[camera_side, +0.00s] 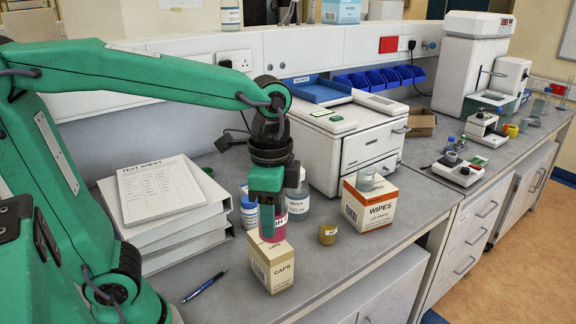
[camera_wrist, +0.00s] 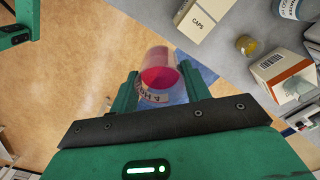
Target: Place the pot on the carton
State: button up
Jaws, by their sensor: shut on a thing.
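My gripper (camera_side: 266,215) is shut on the pot (camera_side: 273,231), a clear vessel with pink-red contents and a white label. In the wrist view the pot (camera_wrist: 159,76) sits between the two fingers of my gripper (camera_wrist: 158,88). One carton, cream and marked CAPS (camera_side: 271,265), stands upright on the bench. In the side view the pot appears just above its top; I cannot tell if they touch. The wrist view shows this carton (camera_wrist: 203,20) apart from the pot, up and right. Another carton, white and orange and marked WIPES (camera_side: 369,208), stands to the right with a clear beaker (camera_side: 367,180) on top.
A small amber jar (camera_side: 328,234) stands between the cartons. Bottles (camera_side: 298,205) stand behind my gripper. Stacked binders with a test sheet (camera_side: 160,190) lie left, and a blue pen (camera_side: 204,287) lies in front of them. A white machine (camera_side: 345,145) stands behind. The bench's front edge is close.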

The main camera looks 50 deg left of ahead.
jog(key=w+a+f, duration=0.1)
jog(key=a+f, duration=0.1)
jog(key=a, duration=0.1)
jog(key=w+a+f, duration=0.2)
jog(key=a, duration=0.1)
jog(key=w+a+f, duration=0.1)
jog(key=a+f, duration=0.1)
jog(key=a, duration=0.1)
jog(key=shift+w+a+f, duration=0.15)
jog(key=shift+w, duration=0.25)
jog(key=shift+f, duration=2)
jog(key=o, duration=1)
jog(key=shift+f, duration=0.1)
notch_tip(320, 180, up, 12)
jog(key=shift+s, duration=0.1)
